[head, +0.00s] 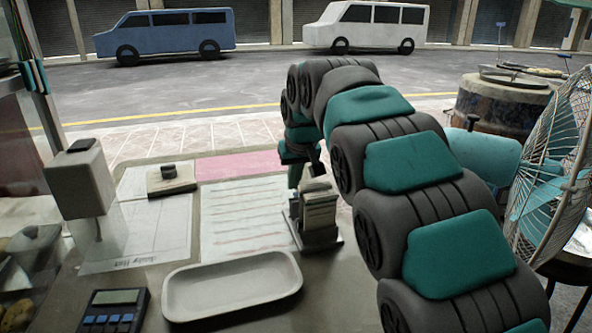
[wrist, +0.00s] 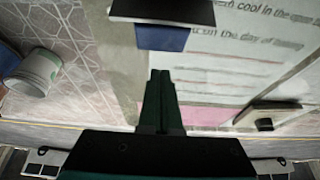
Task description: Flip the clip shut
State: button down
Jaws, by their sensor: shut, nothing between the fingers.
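A small upright holder (head: 318,215) with pale cards or slips stands on the counter, right of a printed sheet (head: 245,220). In the wrist view a dark flat top with a blue block under it (wrist: 160,37) shows at the top edge, likely the same holder. I cannot make out which part is the clip, or how it stands. My gripper (wrist: 160,75) is shut and empty, its fingers together and pointing toward the blue block. In the head view my gripper (head: 296,178) is just behind and left of the holder; whether it touches cannot be told.
A pale tray (head: 233,314) lies in front, with a calculator (head: 113,311) at its left. A knobbed block (head: 171,180) and a white box (head: 80,182) stand at left. A fan (head: 556,165) is at right. A pale round container (wrist: 35,72) shows in the wrist view.

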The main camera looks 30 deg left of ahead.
jog(key=shift+s+d+r+b, duration=0.3)
jog(key=shift+s+d+r, duration=0.05)
jog(key=shift+s+d, duration=0.35)
jog(key=shift+s+d+r+b, duration=0.3)
jog(key=shift+s+d, duration=0.3)
jog(key=shift+s, duration=0.1)
jog(key=shift+f, duration=0.1)
jog(key=shift+d+b, duration=0.1)
jog(key=shift+b, duration=0.45)
jog(key=b, duration=0.1)
jog(key=t+y+b, duration=0.1)
jog(key=b, duration=0.1)
jog(key=shift+s+d, duration=0.3)
jog(key=shift+s, duration=0.05)
jog(key=shift+s+d+r+t+y+b, duration=0.15)
jog(key=shift+r+t+y+b, duration=0.25)
jog(key=shift+t+y+b, duration=0.3)
jog(key=shift+r, duration=0.2)
jog(key=shift+r, duration=0.1)
